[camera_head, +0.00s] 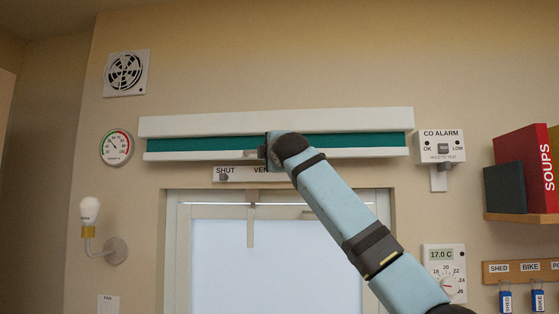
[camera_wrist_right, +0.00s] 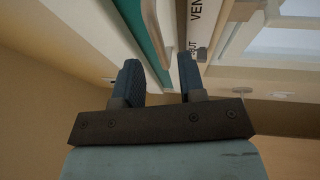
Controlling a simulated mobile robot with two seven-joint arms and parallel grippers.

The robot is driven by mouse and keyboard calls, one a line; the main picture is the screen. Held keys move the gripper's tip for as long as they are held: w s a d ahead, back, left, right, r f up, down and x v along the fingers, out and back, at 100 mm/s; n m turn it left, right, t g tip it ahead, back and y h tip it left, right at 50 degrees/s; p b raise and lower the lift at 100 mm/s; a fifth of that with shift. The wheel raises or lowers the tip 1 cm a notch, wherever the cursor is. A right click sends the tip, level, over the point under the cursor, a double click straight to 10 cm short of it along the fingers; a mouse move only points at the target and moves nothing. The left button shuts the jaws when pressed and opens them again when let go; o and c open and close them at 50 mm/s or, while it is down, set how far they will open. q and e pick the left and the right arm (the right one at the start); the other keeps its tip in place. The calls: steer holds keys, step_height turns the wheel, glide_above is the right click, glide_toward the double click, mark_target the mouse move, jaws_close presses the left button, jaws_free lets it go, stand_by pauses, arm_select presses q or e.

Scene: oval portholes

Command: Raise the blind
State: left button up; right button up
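The blind is a narrow strip of green fabric (camera_head: 210,144) between a white top rail (camera_head: 350,120) and a white bottom bar (camera_head: 360,153), above the window. The fabric (camera_wrist_right: 145,32) and bar (camera_wrist_right: 166,25) also show in the right wrist view. My right gripper (camera_head: 256,154) is at the bottom bar, just left of its middle, and my wrist hides part of it. In the right wrist view the fingers (camera_wrist_right: 160,82) stand apart, one on each side of the bar's line. I cannot tell whether they touch it. My left gripper is not in view.
A SHUT/VENT slider plate (camera_head: 240,174) sits close under the bar, above the window (camera_head: 215,250). A CO alarm (camera_head: 441,147) is to the right, a round gauge (camera_head: 116,148) to the left. A shelf with books (camera_head: 525,170) and a thermostat (camera_head: 443,268) are further right.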

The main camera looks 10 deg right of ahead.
steer(key=b+v, duration=0.2)
steer(key=v, duration=0.6)
steer(key=shift+s, duration=0.4)
steer(key=shift+c, duration=0.5)
